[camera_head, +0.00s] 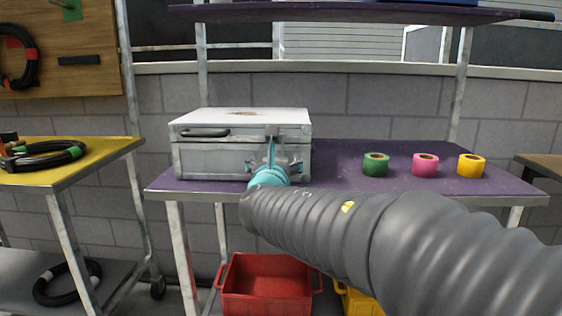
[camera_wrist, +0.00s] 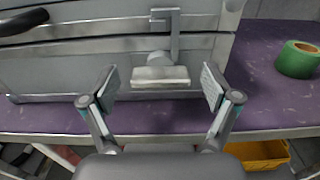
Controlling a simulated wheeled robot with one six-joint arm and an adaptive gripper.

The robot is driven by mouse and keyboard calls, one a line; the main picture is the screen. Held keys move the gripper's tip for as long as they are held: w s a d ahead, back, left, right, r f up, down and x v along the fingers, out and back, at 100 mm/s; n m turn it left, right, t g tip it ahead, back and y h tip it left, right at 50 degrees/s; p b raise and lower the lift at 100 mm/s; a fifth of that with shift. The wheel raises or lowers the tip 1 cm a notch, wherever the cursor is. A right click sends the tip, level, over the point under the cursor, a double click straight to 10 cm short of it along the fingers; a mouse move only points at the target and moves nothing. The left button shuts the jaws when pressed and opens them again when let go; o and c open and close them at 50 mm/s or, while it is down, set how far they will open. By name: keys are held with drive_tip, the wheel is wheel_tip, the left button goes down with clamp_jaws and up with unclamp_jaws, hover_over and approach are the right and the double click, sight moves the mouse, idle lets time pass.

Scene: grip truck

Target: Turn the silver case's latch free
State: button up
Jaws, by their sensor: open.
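The silver case (camera_head: 215,158) stands closed at the left of the purple table, its front facing me. Its handle (camera_head: 205,133) is on the front left. In the wrist view the latch (camera_wrist: 160,75) is on the case's front at the right, a light horizontal bar below an upright metal hasp (camera_wrist: 174,30). My gripper (camera_wrist: 160,88) is open, with one finger pad on each side of the latch bar and a gap at both ends. In the head view my gripper (camera_head: 270,168) is in front of the case's right part, and my arm hides part of the table.
Green (camera_head: 376,165), pink (camera_head: 425,165) and yellow (camera_head: 471,166) tape rolls stand right of the case on the purple table (camera_head: 340,160). A red crate (camera_head: 268,285) is below. A yellow table (camera_head: 70,165) with a coiled cable is at left.

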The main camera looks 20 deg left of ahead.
drive_tip(key=c, duration=1.2)
drive_tip(key=shift+o, duration=0.3)
drive_tip(key=shift+f+b, duration=0.1)
drive_tip(key=shift+b, duration=0.2)
drive_tip(key=m+b, duration=0.1)
drive_tip(key=b, duration=0.1)
drive_tip(key=m+b, duration=0.2)
drive_tip(key=b, duration=0.1)
drive_tip(key=shift+f, duration=0.25)
drive_tip(key=m+b, duration=0.5)
drive_tip(key=b, duration=0.1)
drive_tip(key=shift+d+m+b, duration=0.1)
drive_tip(key=shift+m+b, duration=0.2)
drive_tip(key=m, duration=0.2)
drive_tip(key=m+b, duration=0.1)
drive_tip(key=m, duration=0.1)
drive_tip(key=shift+r+m+b, duration=0.2)
drive_tip(key=shift+m+b, duration=0.1)
drive_tip(key=shift+m, duration=2.3)
drive_tip(key=shift+f, duration=0.1)
